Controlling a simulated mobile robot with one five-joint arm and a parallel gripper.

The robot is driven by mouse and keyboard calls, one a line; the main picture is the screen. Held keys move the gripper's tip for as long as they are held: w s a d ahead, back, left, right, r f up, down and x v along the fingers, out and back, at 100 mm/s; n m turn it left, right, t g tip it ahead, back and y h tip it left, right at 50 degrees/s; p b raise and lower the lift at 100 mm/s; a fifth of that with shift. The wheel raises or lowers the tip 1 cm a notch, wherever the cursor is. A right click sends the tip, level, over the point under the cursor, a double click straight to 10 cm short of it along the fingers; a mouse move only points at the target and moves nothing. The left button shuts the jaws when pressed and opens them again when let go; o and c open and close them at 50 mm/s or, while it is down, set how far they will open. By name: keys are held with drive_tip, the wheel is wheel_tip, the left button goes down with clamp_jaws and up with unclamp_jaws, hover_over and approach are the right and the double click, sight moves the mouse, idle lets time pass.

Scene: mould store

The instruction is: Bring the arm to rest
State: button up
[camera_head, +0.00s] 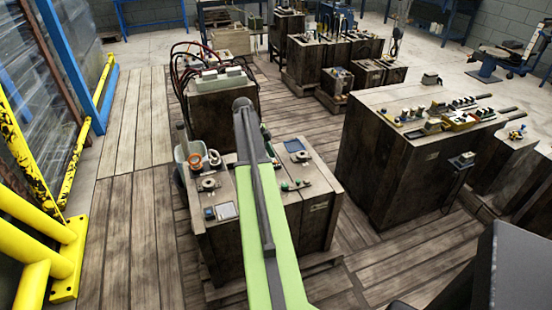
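My arm, a green link with a dark grey strip along it, reaches from the bottom middle of the head view up over a dark wooden block (321,217). Its far end is a rounded dark grey joint in front of the block behind. I cannot make out any gripper fingers; my gripper is not in view, and what lies beyond or below the joint is hidden. I cannot see the arm touching anything.
A second large block (385,185) with tools stands right; another block (222,108) with cables stands behind. Yellow guard rails (60,245) and a blue frame (75,65) line the left. Plank floor (120,215) between is clear.

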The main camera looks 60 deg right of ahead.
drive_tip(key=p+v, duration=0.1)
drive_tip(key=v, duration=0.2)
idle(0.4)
